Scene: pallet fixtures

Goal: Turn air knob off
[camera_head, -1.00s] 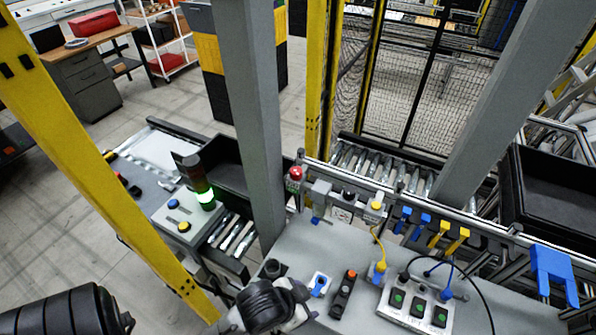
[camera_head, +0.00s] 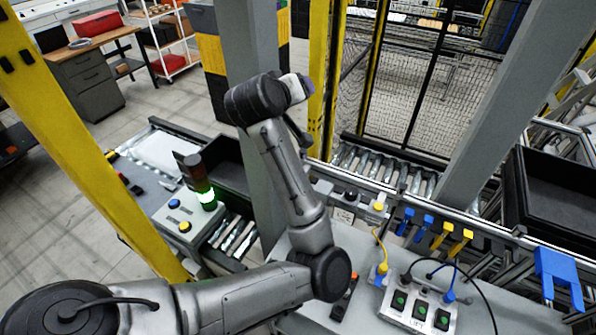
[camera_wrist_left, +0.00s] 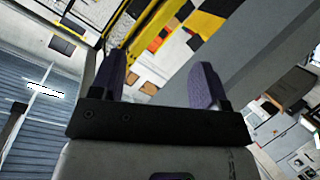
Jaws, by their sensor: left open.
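My left arm reaches in from the lower left of the head view and bends upward at the elbow, with its wrist raised in front of the grey post. In the left wrist view, my left gripper (camera_wrist_left: 160,85) is open, its two dark purple fingers spread with nothing between them. I cannot make out the air knob for certain. A small white plate with a blue knob, seen earlier on the grey table, is now hidden behind my left forearm. My right gripper is not in view.
A box with several green buttons (camera_head: 418,308) and a yellow-cabled blue connector (camera_head: 381,274) sit on the grey table. Blue and yellow brackets (camera_head: 440,236) line the rail. A grey post (camera_head: 252,40) stands close to my wrist. A stack light (camera_head: 199,180) glows green at left.

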